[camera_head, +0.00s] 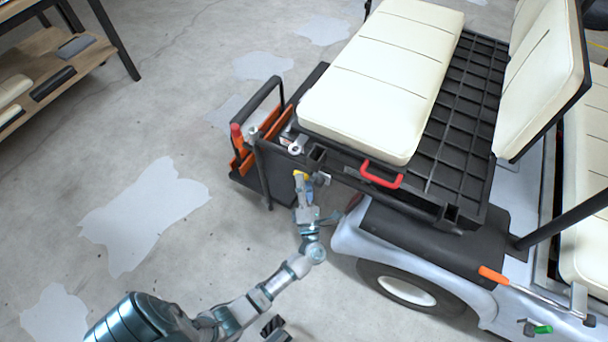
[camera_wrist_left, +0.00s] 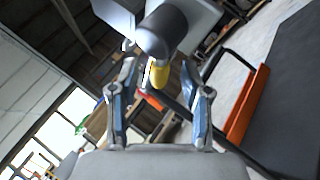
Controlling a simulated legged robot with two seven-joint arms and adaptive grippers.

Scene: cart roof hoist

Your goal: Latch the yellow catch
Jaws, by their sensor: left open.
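The yellow catch (camera_head: 300,173) shows as a small yellow piece at the corner of the cart's rear rack, just beyond my left gripper's tips. In the left wrist view the yellow catch (camera_wrist_left: 159,76) sits below a dark rounded cylinder, ahead of and between the finger lines. My left gripper (camera_head: 304,190) is open, its fingers pointing at the catch. In the wrist view the two blue-grey fingers of the left gripper (camera_wrist_left: 160,92) stand apart on either side; I cannot tell whether either touches the catch. My right gripper is not in view.
The cart's black rack (camera_head: 450,130) carries a cream seat (camera_head: 385,75) and a red handle (camera_head: 381,176). An orange-and-black carrier (camera_head: 262,140) stands left of the catch. The rear wheel (camera_head: 405,290) is at lower right. Floor to the left is clear up to a wooden shelf (camera_head: 45,50).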

